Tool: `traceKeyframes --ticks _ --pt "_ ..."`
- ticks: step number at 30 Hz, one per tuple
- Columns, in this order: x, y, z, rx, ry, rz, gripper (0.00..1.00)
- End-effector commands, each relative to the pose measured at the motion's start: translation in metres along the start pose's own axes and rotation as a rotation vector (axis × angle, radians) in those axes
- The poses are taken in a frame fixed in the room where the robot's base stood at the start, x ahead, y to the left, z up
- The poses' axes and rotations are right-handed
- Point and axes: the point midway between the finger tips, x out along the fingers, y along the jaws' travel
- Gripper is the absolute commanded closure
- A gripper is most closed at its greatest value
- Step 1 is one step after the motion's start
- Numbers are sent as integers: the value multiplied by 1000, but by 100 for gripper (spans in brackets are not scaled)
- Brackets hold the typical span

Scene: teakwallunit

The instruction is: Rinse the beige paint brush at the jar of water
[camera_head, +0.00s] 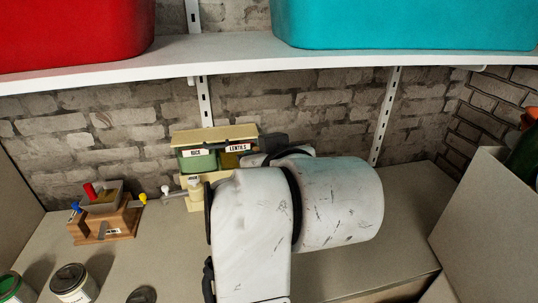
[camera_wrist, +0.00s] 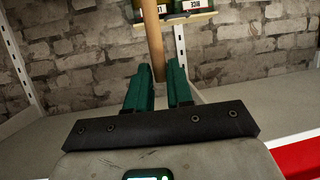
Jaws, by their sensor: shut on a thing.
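My gripper (camera_wrist: 160,75) shows in the wrist view with its two green fingers shut on a tan, wooden-looking stick, which I take to be the handle of the beige paint brush (camera_wrist: 151,35). The stick runs up out of the top of the wrist view, so its other end and any bristles are out of sight. In the head view my white arm covers the middle of the counter and hides the brush. I cannot make out a jar of water in either view.
A cream dispenser rack (camera_head: 215,136) with labelled bins stands by the brick wall. Left of it is a wooden box (camera_head: 105,223) with coloured knobs. Several cans, one white (camera_head: 73,284), stand at front left. A white shelf (camera_head: 230,55) with red and teal bins hangs above.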

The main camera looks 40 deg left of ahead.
Motion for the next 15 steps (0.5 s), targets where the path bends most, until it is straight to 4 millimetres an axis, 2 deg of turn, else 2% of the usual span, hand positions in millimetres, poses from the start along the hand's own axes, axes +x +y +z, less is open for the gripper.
traceKeyframes --ticks 15 --pt "18 1 43 2 -2 2 100"
